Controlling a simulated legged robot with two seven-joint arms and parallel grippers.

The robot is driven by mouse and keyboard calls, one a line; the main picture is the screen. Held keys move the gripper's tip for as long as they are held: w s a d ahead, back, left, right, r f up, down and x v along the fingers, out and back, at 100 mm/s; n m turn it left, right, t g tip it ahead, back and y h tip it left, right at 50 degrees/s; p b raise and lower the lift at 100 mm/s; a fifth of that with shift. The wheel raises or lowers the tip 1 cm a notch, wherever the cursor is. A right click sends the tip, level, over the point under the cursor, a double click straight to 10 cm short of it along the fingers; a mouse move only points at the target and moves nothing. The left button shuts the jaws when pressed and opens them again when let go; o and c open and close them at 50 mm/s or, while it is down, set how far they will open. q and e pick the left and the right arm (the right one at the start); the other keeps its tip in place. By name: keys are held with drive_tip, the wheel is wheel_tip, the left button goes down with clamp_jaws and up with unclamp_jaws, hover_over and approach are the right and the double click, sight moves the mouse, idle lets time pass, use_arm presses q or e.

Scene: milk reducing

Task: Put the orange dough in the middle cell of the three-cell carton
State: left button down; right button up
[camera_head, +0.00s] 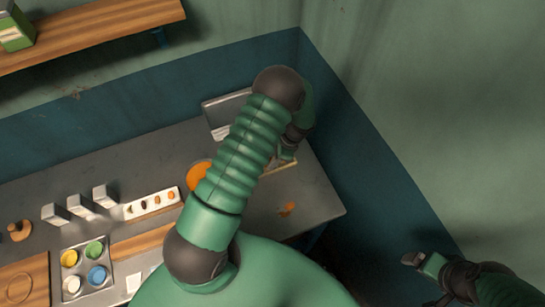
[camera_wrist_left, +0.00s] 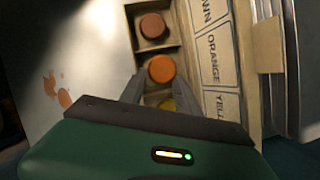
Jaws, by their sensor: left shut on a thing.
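The three-cell carton (camera_wrist_left: 172,18) shows in the left wrist view, its cells labelled brown, orange and yellow. A brown dough piece (camera_wrist_left: 153,25) sits in the brown cell and a yellow one (camera_wrist_left: 167,105) is partly visible in the yellow cell. My left gripper (camera_wrist_left: 161,80) is shut on the round orange dough (camera_wrist_left: 161,68), with a finger on either side, at the middle cell. I cannot tell whether the dough touches the cell floor. In the head view my left arm hides most of the carton (camera_head: 284,164). My right gripper (camera_head: 422,261) is off the table at lower right, its jaws unclear.
A metal tray of colored cups (camera_head: 103,268), several grey-white blocks (camera_head: 104,196) and a white strip with small pieces (camera_head: 152,203) stand at left. An orange round thing (camera_head: 197,174) is partly behind my arm. Orange stains (camera_head: 287,209) mark the table. Walls close the corner behind.

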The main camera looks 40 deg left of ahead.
idle(0.3)
use_arm(q)
drive_tip(key=c, duration=0.8)
unclamp_jaws()
drive_tip(key=b+v, duration=0.3)
drive_tip(key=v, duration=1.4)
drive_tip(key=s+d+f+n+t+h+b, duration=0.3)
drive_tip(key=s+d+n+t+b, duration=0.2)
drive_tip(key=s+d+n, duration=0.5)
drive_tip(key=s, duration=0.3)
drive_tip(key=shift+s, duration=0.25)
